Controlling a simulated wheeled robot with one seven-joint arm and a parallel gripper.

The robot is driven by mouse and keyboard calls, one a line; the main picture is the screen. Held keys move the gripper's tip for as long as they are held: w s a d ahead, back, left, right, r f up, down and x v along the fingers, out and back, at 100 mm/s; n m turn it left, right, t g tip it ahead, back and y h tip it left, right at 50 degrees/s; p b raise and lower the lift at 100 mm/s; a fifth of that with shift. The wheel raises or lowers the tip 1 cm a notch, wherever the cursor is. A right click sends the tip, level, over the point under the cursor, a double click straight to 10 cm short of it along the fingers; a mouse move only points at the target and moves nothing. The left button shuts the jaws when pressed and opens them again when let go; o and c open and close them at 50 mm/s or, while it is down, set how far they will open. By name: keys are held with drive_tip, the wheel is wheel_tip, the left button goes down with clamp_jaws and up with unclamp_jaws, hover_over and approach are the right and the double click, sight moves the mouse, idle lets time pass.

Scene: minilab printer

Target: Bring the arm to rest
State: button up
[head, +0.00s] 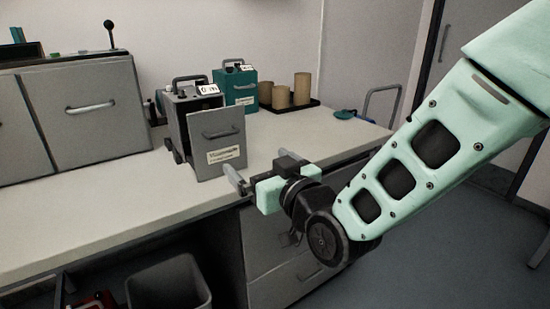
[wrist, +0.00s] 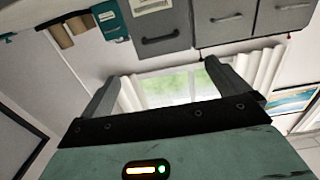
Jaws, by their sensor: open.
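My gripper (head: 258,170) is at the end of my pale green arm, which reaches in from the right in the head view. It hangs by the front edge of the worktop (head: 90,208), just in front of the grey box with a handle (head: 217,134), and looks apart from it. In the wrist view the two fingers of my gripper (wrist: 172,72) stand wide apart with nothing between them. That view is tilted and shows the grey box (wrist: 162,28) at the top, beyond the fingers.
A teal box (head: 236,86) and tan cylinders on a dark tray (head: 302,108) stand behind. A grey cabinet (head: 85,110) is at the left. Drawers (head: 290,275) lie below my gripper, with a bin (head: 168,285) to their left. Floor at the right is clear.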

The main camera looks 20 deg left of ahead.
drive_tip(key=s+d+f+m+g+h, duration=0.15)
drive_tip(key=s+d+g+h, duration=0.25)
drive_tip(key=s+d, duration=0.45)
drive_tip(key=s+d+f+g+h, duration=0.35)
drive_tip(key=s+d, duration=0.25)
drive_tip(key=d, duration=0.5)
drive_tip(key=s+d+f+m+g+h, duration=0.1)
drive_tip(key=s+d+f+g+h, duration=0.1)
drive_tip(key=s+d+g+h, duration=0.45)
drive_tip(key=d+r+t+p, duration=0.1)
drive_tip(key=d+r+p, duration=0.1)
drive_tip(key=r+p, duration=0.7)
drive_tip(key=s+d+r+t+y+p, duration=0.1)
drive_tip(key=d+r+p, duration=0.1)
drive_tip(key=r+p, duration=0.6)
drive_tip(key=shift+s+d+r+p, duration=0.2)
drive_tip(key=shift+r+p, duration=0.15)
drive_tip(key=shift+p, duration=0.2)
